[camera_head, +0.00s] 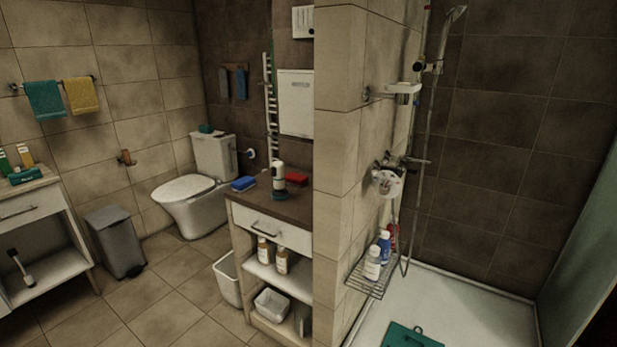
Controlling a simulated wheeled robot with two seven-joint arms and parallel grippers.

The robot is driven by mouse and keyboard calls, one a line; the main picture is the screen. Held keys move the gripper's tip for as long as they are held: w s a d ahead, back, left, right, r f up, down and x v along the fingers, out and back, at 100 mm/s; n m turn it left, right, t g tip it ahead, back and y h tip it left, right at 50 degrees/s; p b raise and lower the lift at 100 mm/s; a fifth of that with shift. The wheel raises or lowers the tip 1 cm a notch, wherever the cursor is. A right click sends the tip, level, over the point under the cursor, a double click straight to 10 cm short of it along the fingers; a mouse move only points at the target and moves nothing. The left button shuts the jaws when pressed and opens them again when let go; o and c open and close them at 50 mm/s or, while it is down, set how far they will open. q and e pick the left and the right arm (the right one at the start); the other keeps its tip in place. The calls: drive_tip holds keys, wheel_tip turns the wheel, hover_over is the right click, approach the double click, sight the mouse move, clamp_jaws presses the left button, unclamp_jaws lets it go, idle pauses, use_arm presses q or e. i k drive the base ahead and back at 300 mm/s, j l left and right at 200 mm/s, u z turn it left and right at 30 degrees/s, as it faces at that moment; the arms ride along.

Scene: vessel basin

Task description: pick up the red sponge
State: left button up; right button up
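The red sponge (297,179) lies on the dark top of a wooden cabinet (262,204), close to the tiled wall end on its right. A blue sponge (244,183) lies on the same top at the left rear. A white bottle-like object (279,176) stands between the two sponges, with a teal item (280,196) at its foot. Neither of my grippers shows in the head view.
The tiled partition wall (340,170) rises directly right of the cabinet. A toilet (196,190) stands behind it, with a white bin (228,279) at its left foot. A grey pedal bin (116,242) stands further left. Floor in front-left is clear.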

sight(294, 179)
drive_tip(key=i+j+z, duration=0.45)
drive_tip(key=j, duration=0.3)
drive_tip(key=i+j+z, duration=0.15)
drive_tip(key=j+z, duration=0.25)
drive_tip(key=j, duration=0.35)
drive_tip(key=i+j+z, duration=0.1)
drive_tip(key=j+z, duration=0.35)
drive_tip(key=j, duration=0.4)
drive_tip(key=j+z, duration=0.4)
drive_tip(key=j, duration=0.45)
drive_tip(key=k, duration=0.05)
